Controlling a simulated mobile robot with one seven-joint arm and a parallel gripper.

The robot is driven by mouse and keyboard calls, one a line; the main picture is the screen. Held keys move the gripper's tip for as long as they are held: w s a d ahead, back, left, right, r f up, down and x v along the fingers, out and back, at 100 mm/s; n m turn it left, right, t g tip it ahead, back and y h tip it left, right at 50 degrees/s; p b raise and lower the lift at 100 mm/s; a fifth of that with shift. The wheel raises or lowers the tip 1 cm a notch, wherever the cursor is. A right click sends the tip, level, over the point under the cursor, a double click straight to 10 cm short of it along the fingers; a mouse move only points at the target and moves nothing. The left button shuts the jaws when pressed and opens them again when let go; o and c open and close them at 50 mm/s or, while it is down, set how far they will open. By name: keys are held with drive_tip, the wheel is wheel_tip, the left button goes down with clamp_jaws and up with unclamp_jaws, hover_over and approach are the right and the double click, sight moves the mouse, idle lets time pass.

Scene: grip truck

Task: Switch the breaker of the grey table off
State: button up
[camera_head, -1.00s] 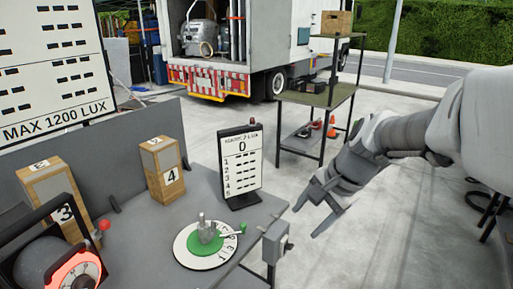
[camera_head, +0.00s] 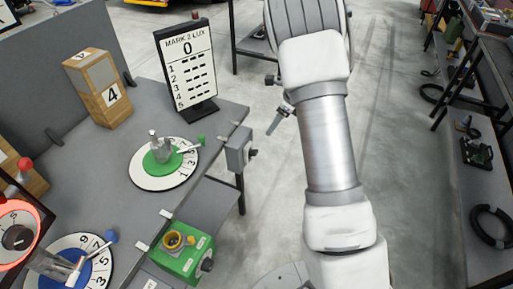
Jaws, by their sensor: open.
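The grey table (camera_head: 125,150) fills the left side. A small grey box (camera_head: 237,150), which looks like the breaker, is fixed to its right edge, with a dark lever or knob (camera_head: 253,153) on its right face. The lever's position is too small to read. My gripper (camera_head: 279,119) shows only in part beyond the left side of my arm, above and right of the grey box and apart from it. It is open, and nothing is seen in it; the rest is hidden behind my arm.
On the table stand a sign board (camera_head: 186,68), a wooden block marked 4 (camera_head: 100,88), a green dial (camera_head: 162,163) and a blue dial (camera_head: 70,262). A green box (camera_head: 182,252) with a yellow ring sits below the table edge. Cluttered shelves (camera_head: 480,95) stand at right; the floor between is clear.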

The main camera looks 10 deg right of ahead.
sight(255, 151)
drive_tip(key=b+x, duration=0.1)
drive_tip(key=x, duration=1.5)
drive_tip(key=shift+w+a+f, duration=0.15)
drive_tip(key=shift+a+f, duration=0.05)
drive_tip(key=shift+f, duration=0.15)
clamp_jaws()
